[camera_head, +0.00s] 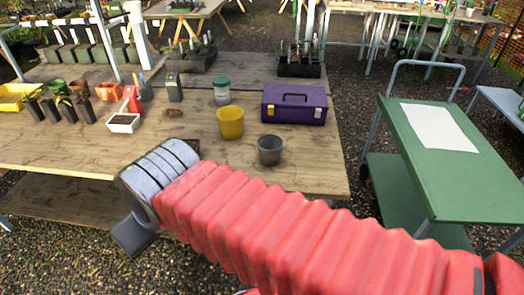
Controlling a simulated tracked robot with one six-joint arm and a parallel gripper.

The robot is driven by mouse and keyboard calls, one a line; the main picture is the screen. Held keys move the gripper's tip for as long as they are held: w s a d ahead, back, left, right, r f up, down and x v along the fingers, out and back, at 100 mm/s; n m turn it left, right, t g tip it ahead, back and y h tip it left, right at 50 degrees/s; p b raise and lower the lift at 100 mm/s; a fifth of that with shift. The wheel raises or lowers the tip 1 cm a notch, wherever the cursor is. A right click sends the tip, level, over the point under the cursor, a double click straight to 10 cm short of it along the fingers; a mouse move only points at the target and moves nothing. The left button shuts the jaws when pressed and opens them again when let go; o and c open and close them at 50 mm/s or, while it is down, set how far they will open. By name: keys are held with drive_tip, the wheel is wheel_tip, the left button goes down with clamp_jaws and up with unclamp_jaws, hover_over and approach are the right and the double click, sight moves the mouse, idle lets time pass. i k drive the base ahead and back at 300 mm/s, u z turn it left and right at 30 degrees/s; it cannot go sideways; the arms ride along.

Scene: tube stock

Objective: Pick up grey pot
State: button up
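The grey pot (270,150) stands upright on the wooden table (300,178), near its right front part. It is a small, dark grey, open-topped pot. My arm, with a red ribbed sleeve, reaches in from the lower right across the front of the table. Its grey end, with my gripper (133,236), is at the table's front edge, to the left of and nearer than the pot. The gripper is apart from the pot. The fingers are mostly hidden behind the wrist, so I cannot tell whether they are open or shut.
A yellow pot (230,122) stands just left of and behind the grey pot. A purple toolbox (294,104) is behind it. A white-and-green jar (221,90) and a white tray (123,123) are farther left. A green cart (450,150) stands right of the table.

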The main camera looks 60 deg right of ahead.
sight(270, 146)
drive_tip(key=i, duration=0.95)
drive_tip(key=z, duration=0.05)
